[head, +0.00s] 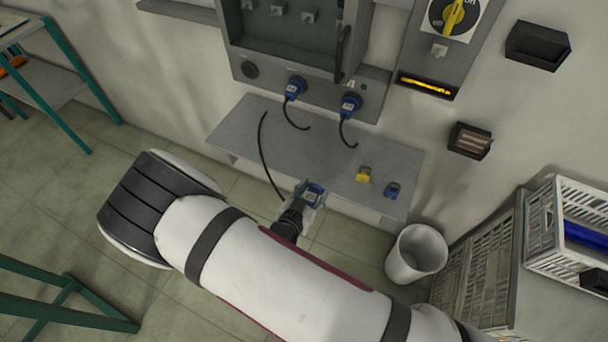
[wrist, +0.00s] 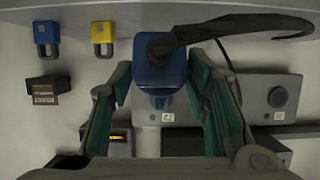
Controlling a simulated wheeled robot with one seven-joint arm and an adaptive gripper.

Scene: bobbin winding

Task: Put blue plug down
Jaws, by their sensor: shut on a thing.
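My gripper (head: 304,200) is shut on a blue plug (head: 315,189) near the front edge of the grey wall shelf (head: 240,128). In the wrist view, the blue plug (wrist: 160,72) sits between the two green fingers of my gripper (wrist: 160,88). A black cable (head: 264,150) curves up over the shelf beside the held plug. I cannot tell whether the plug touches the shelf. Two other blue plugs, one left (head: 295,87) and one right (head: 350,103), are in the panel above the shelf with short hanging cables.
A yellow padlock (head: 363,174) and a blue padlock (head: 392,190) lie on the shelf's right part. The middle of the shelf is bare. A white bin (head: 416,254) stands below right, near grey crates (head: 481,255). A yellow rotary switch (head: 453,15) is on the wall.

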